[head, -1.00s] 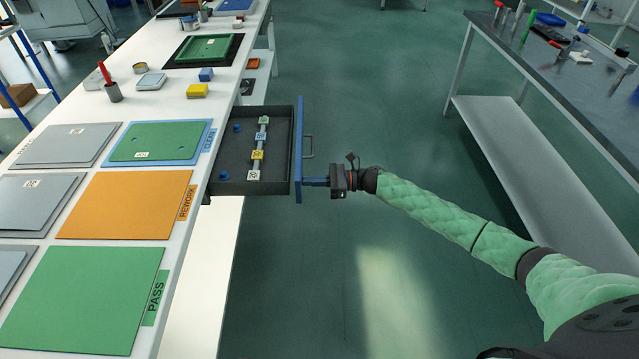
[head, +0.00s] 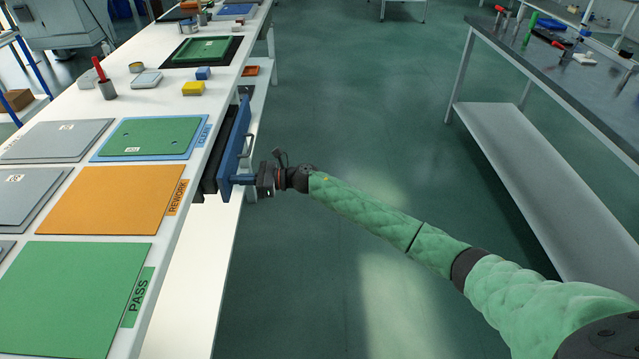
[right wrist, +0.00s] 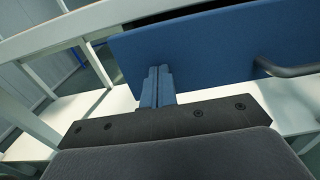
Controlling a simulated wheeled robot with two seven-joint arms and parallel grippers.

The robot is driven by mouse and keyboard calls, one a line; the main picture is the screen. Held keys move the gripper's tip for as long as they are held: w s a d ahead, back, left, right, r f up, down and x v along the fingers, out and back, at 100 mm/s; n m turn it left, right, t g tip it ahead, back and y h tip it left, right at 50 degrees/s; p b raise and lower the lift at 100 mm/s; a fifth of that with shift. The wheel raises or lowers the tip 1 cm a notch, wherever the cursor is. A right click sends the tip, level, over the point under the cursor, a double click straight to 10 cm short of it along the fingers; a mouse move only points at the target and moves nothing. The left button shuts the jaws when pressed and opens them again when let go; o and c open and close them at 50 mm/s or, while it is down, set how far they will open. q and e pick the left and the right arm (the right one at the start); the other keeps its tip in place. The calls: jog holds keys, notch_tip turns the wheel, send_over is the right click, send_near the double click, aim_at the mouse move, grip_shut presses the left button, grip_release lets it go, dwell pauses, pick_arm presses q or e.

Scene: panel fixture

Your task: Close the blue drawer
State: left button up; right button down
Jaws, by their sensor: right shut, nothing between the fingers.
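The blue drawer (head: 235,143) sits under the edge of the white bench. It stands out only a little, with a narrow strip of its dark body showing behind the blue front. Its dark bar handle (head: 249,143) is on the front's outer face. My right gripper (head: 232,180) is shut and empty, with its blue fingertips against the lower near part of the drawer front. In the right wrist view the shut fingers (right wrist: 158,88) meet the blue front (right wrist: 205,50), left of the handle (right wrist: 285,68). My left gripper is not in view.
The white bench (head: 215,105) carries a green PASS mat (head: 80,290), an orange REWORK mat (head: 115,200) and a green panel on a blue CLEAN mat (head: 98,153). A dark-topped table (head: 560,85) stands at the right. The floor between them is clear.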

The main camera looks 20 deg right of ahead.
aim_at(223, 180)
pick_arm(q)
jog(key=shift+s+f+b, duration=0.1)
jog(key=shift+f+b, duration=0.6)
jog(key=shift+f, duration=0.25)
pick_arm(e)
jog(key=x, duration=0.5)
jog(key=shift+a+r, duration=0.1)
jog(key=shift+a, duration=0.2)
pick_arm(q)
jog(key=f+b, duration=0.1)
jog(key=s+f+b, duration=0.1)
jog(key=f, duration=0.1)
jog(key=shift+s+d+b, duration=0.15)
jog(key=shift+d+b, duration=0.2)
jog(key=shift+b, duration=0.05)
pick_arm(e)
jog(key=v, duration=1.4)
jog(key=shift+d, duration=0.2)
